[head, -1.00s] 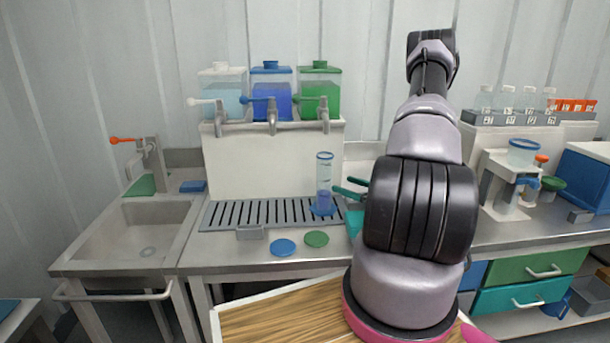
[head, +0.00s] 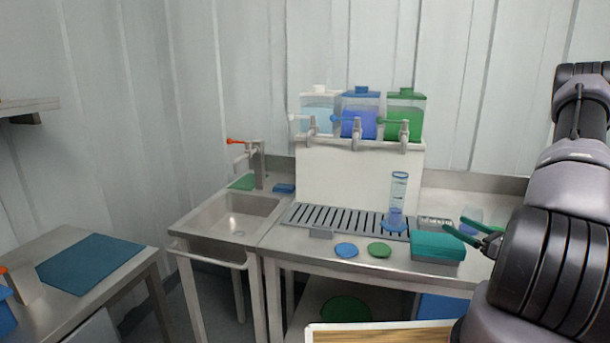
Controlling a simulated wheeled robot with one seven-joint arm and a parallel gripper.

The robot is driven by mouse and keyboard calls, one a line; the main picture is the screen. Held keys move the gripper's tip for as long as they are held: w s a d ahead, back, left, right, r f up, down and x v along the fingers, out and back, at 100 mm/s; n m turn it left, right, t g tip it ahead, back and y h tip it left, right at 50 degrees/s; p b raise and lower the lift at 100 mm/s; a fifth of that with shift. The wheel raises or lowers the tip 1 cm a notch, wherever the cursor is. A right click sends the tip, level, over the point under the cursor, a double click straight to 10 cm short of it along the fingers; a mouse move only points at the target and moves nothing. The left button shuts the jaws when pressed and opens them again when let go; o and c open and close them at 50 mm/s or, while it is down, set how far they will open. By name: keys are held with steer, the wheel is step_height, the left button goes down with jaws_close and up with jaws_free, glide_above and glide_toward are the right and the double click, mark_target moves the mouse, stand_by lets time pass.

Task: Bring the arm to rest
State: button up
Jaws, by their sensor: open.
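My gripper (head: 464,228) shows at the right, its two dark, teal-tipped fingers spread apart and pointing left. It is open and nothing is between the fingers. It appears above or in front of a teal box (head: 437,247) on the counter; whether it touches the box I cannot tell. The rest of my arm fills the right edge and hides part of the counter. A clear measuring cylinder (head: 398,200) with a blue base and some blue liquid stands upright on the slotted drain tray (head: 338,219), left of my gripper and apart from it.
Three tanks, clear (head: 318,116), blue (head: 360,116) and green (head: 405,115), stand on a white stand. A blue disc (head: 346,250) and a green disc (head: 379,250) lie at the counter front. A sink (head: 235,216) is left; a side table with a blue mat (head: 90,262) is far left.

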steer(key=s+a+r+n+g+y, duration=0.2)
steer(key=s+a+r+n+g, duration=0.2)
steer(key=a+r+n+g, duration=0.5)
steer(key=s+a+r+n+g+y, duration=0.25)
steer(key=a+r+n+g, duration=0.25)
steer(key=a+r+n, duration=0.4)
steer(key=s+r+n+t+h, duration=0.2)
steer(key=s+r+n+h, duration=0.2)
steer(key=r, duration=0.3)
steer(key=s+r+n+t+h, duration=0.3)
steer(key=s+r+n+h, duration=0.1)
steer(key=s+r+h, duration=0.2)
step_height(320, 180, up, 2)
steer(key=shift+s+a+r+h, duration=0.25)
steer(key=shift+a+h, duration=0.2)
steer(key=shift+h, duration=0.2)
